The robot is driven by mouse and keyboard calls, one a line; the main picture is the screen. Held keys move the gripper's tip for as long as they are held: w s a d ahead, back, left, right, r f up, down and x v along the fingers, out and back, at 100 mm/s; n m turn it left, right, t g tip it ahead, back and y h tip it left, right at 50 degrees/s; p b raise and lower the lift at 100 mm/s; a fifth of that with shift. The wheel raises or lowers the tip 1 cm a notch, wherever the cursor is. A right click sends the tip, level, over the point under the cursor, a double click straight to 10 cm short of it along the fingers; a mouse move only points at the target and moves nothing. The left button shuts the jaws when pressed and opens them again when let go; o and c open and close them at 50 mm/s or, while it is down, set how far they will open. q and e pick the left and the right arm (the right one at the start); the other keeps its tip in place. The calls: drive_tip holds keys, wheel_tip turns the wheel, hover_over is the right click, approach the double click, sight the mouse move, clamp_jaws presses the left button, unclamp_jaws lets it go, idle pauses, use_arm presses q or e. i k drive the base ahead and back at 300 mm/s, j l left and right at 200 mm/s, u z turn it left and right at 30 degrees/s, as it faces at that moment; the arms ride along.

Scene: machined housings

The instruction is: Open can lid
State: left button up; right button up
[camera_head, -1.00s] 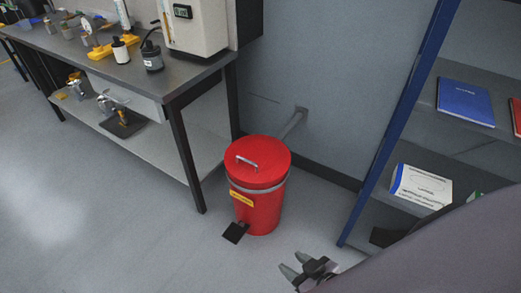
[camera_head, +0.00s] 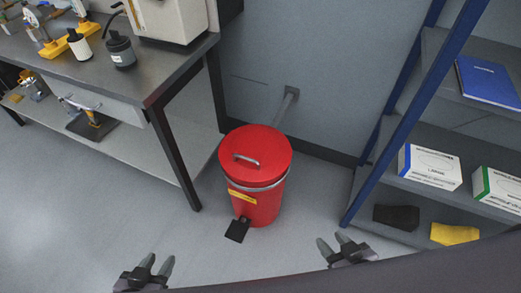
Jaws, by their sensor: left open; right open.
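A red can (camera_head: 262,205) stands on the floor between a workbench and a shelf. Its red lid (camera_head: 256,153) is shut and has a metal handle (camera_head: 247,160) on top. A black foot pedal (camera_head: 238,230) sticks out at its base, and a yellow label is on its front. My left gripper (camera_head: 160,262) is open and empty, in front of the can and to its left at the bottom of the view. My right gripper (camera_head: 332,243) is open and empty, in front of the can and to its right. Neither gripper touches the can.
A metal workbench (camera_head: 150,75) with bottles and an instrument stands on the left; its dark leg (camera_head: 176,160) is close to the can. A blue-framed shelf (camera_head: 400,110) with boxes and a blue book (camera_head: 490,80) stands on the right. The floor (camera_head: 90,200) in front is clear.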

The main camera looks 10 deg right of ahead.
sight(251, 153)
drive_tip(key=i+j+z, duration=0.35)
drive_tip(key=j+z, duration=0.15)
drive_tip(key=i+j+z, duration=0.1)
drive_tip(key=j+z, duration=0.15)
drive_tip(key=i+j+z, duration=0.1)
drive_tip(key=j+z, duration=0.15)
drive_tip(key=j, duration=0.2)
